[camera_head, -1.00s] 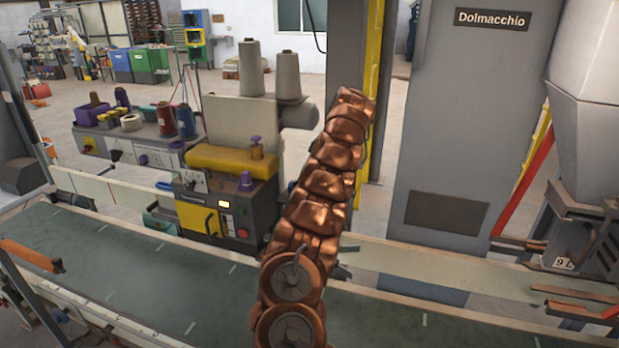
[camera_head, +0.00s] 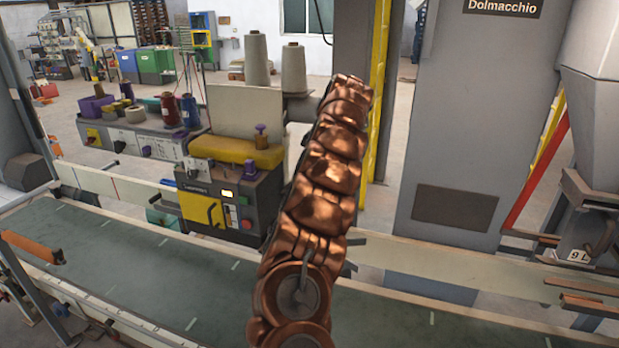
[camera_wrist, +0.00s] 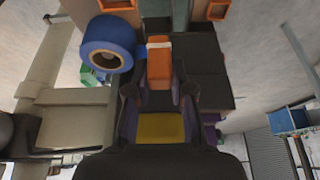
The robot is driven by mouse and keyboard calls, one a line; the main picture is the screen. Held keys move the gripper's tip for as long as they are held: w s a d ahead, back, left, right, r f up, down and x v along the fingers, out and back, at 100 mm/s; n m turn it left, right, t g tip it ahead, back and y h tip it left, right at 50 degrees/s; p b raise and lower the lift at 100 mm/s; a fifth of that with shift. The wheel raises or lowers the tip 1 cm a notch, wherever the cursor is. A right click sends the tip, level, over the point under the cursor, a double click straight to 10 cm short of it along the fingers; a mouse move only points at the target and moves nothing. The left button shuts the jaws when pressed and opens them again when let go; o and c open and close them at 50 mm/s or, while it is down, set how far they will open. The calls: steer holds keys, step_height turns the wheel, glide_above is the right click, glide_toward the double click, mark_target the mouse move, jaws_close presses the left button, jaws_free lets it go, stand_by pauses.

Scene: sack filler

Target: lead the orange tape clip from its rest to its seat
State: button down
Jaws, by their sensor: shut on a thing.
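The orange tape clip (camera_wrist: 158,66) shows in the wrist view as an orange block with a pale band across its top. My gripper (camera_wrist: 159,88) is shut on it, with a dark finger on either side of its lower part. A blue tape roll (camera_wrist: 108,43) with a tan core is just left of the clip; I cannot tell whether they touch. In the head view my copper-coloured arm hides the gripper and the clip. I cannot make out the clip's rest or its seat for certain.
A machine with a yellow top (camera_head: 237,152) stands left of my arm, two thread cones (camera_head: 293,68) behind it. A green conveyor belt (camera_head: 130,255) runs across the front. A grey cabinet (camera_head: 475,110) stands to the right. Dark boxes (camera_wrist: 206,75) lie right of the clip in the wrist view.

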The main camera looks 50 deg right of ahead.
steer(key=shift+w+a+f+b, duration=0.55)
steer(key=shift+a+f+b, duration=1.65)
steer(key=shift+f+b, duration=0.45)
steer(key=shift+w+a+f+b, duration=0.55)
steer(key=shift+a+f+b, duration=1.8)
steer(key=shift+b, duration=0.4)
steer(key=shift+w+a+f+b, duration=0.55)
steer(key=shift+a+f+b, duration=1.55)
steer(key=shift+f+b, duration=0.55)
steer(key=c, duration=0.9)
jaws_free()
steer(key=shift+c, duration=0.2)
steer(key=shift+r, duration=0.1)
